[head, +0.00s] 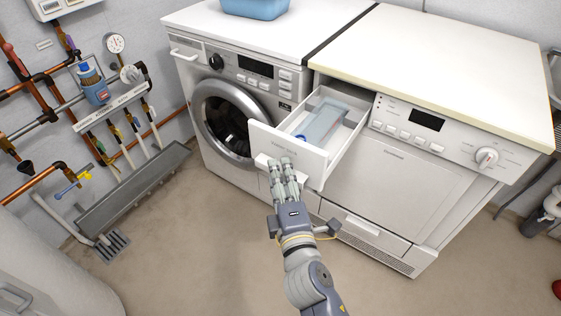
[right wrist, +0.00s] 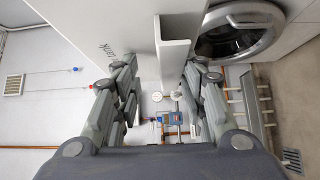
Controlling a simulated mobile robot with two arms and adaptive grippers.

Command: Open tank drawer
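The tank drawer (head: 288,152) at the upper left of the right-hand machine is pulled well out. Its white front carries the word "tank" in the right wrist view (right wrist: 125,30). A translucent bluish container (head: 322,122) lies inside. My right gripper (head: 281,166) is at the drawer front, by its protruding white handle (head: 263,161). In the right wrist view the fingers (right wrist: 161,72) are spread apart, with the handle (right wrist: 176,40) between or just beyond them. Firm contact cannot be made out. My left gripper is not in view.
A front-loading washer (head: 228,115) stands left of the drawer machine (head: 400,185). A blue basin (head: 255,8) sits on the washer's top. Pipes and gauges (head: 116,43) line the left wall above a grey trough (head: 135,190). The floor in front is clear.

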